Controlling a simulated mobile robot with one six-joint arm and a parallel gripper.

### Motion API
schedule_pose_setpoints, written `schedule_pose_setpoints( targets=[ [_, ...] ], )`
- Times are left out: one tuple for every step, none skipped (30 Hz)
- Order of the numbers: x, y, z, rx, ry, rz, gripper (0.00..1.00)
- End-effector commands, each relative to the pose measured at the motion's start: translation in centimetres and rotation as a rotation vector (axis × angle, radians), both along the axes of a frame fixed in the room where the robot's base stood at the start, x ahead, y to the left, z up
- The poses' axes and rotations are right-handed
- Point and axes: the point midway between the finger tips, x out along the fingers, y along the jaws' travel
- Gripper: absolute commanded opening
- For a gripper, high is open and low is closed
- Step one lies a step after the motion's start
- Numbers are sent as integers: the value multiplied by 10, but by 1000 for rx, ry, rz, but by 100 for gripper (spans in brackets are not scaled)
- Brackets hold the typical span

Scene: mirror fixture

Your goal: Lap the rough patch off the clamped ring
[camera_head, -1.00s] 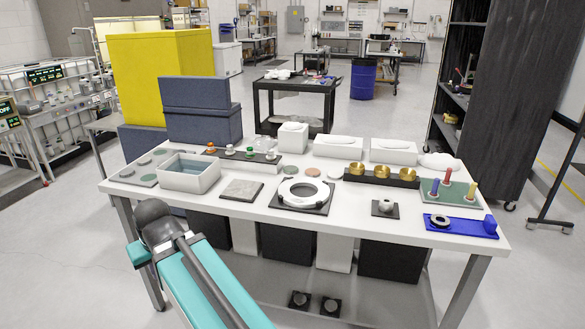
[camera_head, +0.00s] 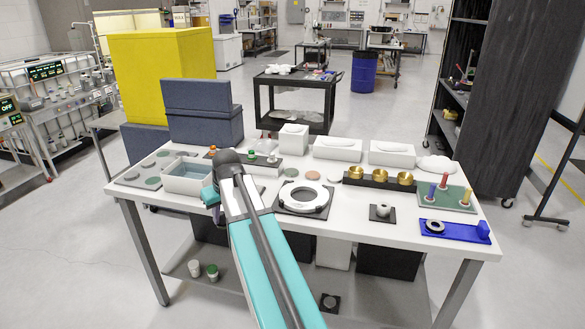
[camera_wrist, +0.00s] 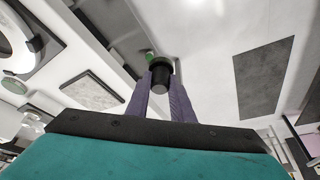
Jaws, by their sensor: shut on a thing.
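The white ring (camera_head: 303,197) lies on a dark square plate (camera_head: 325,213) at the front middle of the table; part of it shows in the wrist view (camera_wrist: 8,42). I cannot make out a rough patch on it. In the wrist view my gripper (camera_wrist: 161,90) has its purple fingers shut on a dark round-bodied tool (camera_wrist: 160,74) with a wider collar. A green knob (camera_wrist: 150,57) shows just beyond it. Knobbed pieces, orange (camera_head: 212,150) and green (camera_head: 251,155), stand on a rack behind my arm.
A water-filled white tray (camera_head: 187,190) stands at the left. Brass cups (camera_head: 380,174) sit in a dark block right of the ring. A green board (camera_head: 447,203) with coloured pegs and a blue fixture (camera_head: 455,230) lie at the right. White boxes (camera_head: 337,154) line the back.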

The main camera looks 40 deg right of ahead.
Motion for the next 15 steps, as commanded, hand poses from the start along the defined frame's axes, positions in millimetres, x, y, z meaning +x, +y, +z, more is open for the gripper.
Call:
schedule_pose_setpoints(
  targets=[
    [4,-21,10,1,0,-8,3],
    [5,-30,12,1,-1,-10,3],
    [5,-45,15,1,-1,-13,3],
    [5,-55,18,0,-1,-15,3],
    [5,-65,20,1,-1,-17,3],
    [5,-79,23,2,-2,-20,3],
    [4,-90,25,2,-2,-21,3],
    [4,-100,27,2,-3,-23,3],
    [3,-114,30,1,-3,-25,3],
    [2,-125,32,1,-4,-28,3],
    [1,-136,34,2,-5,-30,3],
    [-1,-150,37,2,-6,-33,3],
    [-2,-161,40,2,-7,-34,3],
    [-4,-171,42,2,-8,-37,3],
    [-6,-185,44,1,-9,-39,3]
  ],
)
